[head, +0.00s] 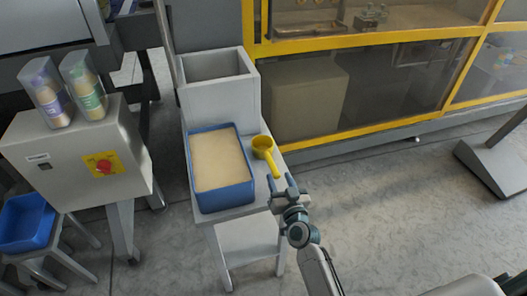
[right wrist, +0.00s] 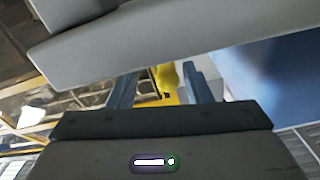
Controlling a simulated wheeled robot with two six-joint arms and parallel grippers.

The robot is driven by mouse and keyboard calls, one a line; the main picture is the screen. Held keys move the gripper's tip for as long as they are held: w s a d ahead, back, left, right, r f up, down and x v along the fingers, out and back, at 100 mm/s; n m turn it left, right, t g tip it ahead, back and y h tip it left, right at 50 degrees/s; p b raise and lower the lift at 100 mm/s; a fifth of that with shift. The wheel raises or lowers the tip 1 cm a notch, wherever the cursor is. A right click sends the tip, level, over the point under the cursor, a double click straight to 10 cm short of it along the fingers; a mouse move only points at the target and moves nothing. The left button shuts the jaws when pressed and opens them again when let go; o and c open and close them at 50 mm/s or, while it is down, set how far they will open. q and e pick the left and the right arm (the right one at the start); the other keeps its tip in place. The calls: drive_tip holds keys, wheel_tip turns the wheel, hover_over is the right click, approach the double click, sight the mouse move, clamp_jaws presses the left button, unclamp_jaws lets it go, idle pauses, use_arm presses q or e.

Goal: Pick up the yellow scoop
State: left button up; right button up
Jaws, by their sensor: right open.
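The yellow scoop (head: 264,151) lies on the small grey table, right of the blue tray, with its handle pointing toward the front right. My right gripper (head: 283,186) is open just in front of the handle's end, and I see nothing between its fingers. In the right wrist view, the two fingers (right wrist: 161,88) are apart, and a bit of yellow scoop (right wrist: 167,77) shows beyond them. Part of that view is covered by a large grey shape. My left gripper is not in view.
The blue tray (head: 223,203) holds a pale tan fill. A grey open box (head: 219,91) stands behind it. A control box (head: 60,165) with a red button and two containers stands left. A yellow-framed machine (head: 370,135) closes off the back right.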

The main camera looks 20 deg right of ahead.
sight(270, 162)
drive_tip(key=w, duration=0.4)
drive_tip(key=w+p, duration=0.1)
drive_tip(key=w, duration=0.1)
drive_tip(key=shift+a+r, duration=0.25)
drive_tip(key=shift+a, duration=0.15)
drive_tip(key=shift+s, duration=0.1)
clamp_jaws()
